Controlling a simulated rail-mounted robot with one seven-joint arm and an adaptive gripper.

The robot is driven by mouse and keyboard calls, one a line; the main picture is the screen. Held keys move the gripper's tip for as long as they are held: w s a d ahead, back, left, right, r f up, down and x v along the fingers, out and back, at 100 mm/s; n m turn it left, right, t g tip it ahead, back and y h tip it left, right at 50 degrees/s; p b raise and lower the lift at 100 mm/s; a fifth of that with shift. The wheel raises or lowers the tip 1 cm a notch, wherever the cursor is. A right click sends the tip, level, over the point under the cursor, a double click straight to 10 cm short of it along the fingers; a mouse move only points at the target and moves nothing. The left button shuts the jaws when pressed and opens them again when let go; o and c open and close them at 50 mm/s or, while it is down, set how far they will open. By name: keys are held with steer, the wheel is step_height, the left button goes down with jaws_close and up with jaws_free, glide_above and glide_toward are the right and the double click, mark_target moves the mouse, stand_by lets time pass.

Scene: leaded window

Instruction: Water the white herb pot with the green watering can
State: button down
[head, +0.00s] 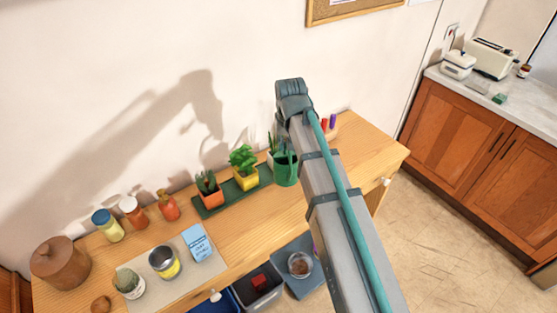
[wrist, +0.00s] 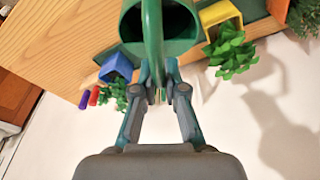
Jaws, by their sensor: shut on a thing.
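The green watering can (head: 286,170) is at the right end of the green plant tray, partly hidden by my arm in the head view. In the wrist view the watering can (wrist: 185,42) shows its dark open top and its handle, which runs down between my fingers. My gripper (wrist: 159,88) is shut on that handle; the head view hides it behind my arm. A white pot (head: 130,290) with a rounded grey-green plant stands at the front left of the wooden top, well away from the can. I cannot tell whether the can touches the tray.
A yellow pot (head: 246,180) and an orange pot (head: 211,198) stand on the green tray (head: 228,194) left of the can. A blue pot (wrist: 117,65) with a leafy plant is close beside the can. A tin (head: 163,263) and a blue box (head: 198,243) lie between the tray and white pot.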

mark_target(285, 154)
steer(key=shift+s+f+t+b, duration=0.3)
steer(key=shift+f+b, duration=0.4)
steer(key=shift+b, duration=0.3)
steer(key=b, duration=0.1)
steer(key=f+t+b, duration=0.1)
steer(key=shift+s+d+f+y+b, duration=0.1)
steer(key=shift+s+f+y+b, duration=0.1)
steer(key=shift+f+y+b, duration=0.15)
steer(key=shift+r+t, duration=0.15)
steer(key=shift+t, duration=0.15)
